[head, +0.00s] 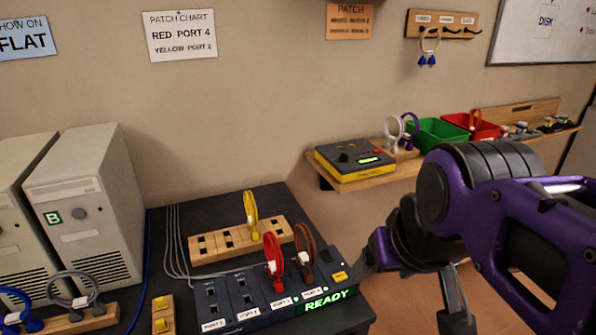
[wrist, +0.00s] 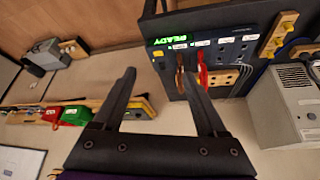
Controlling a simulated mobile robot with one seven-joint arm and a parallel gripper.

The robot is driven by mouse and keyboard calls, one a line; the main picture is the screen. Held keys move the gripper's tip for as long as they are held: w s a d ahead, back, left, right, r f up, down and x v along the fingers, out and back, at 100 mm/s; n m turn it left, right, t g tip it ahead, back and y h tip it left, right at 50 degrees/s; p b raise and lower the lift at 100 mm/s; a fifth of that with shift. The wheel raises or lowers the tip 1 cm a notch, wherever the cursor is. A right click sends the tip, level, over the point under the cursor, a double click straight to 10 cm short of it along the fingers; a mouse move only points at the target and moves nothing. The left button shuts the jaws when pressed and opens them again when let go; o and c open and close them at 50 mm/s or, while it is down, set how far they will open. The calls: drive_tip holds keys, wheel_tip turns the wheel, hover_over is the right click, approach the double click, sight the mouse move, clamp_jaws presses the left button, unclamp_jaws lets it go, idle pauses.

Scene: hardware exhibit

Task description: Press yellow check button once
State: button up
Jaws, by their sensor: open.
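The yellow check button (head: 340,276) is a small yellow block at the right end of the dark patch panel (head: 240,319), beside the lit green READY display (head: 328,300). A red cable loop (head: 273,254) and a brown cable loop (head: 305,250) stand in the panel's ports. A yellow cable loop (head: 250,214) stands in the wooden rack behind. My gripper (wrist: 160,74) is open and empty, to the right of the panel in the head view. I see no contact with the button.
Two pale computer towers (head: 85,210) stand left on the dark table. A wooden wall shelf (head: 400,170) at right holds a yellow-and-grey device (head: 355,157), a green bin (head: 437,133) and a red bin (head: 470,125). The brown and red loops rise close to the button's left.

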clamp_jaws()
idle(1.4)
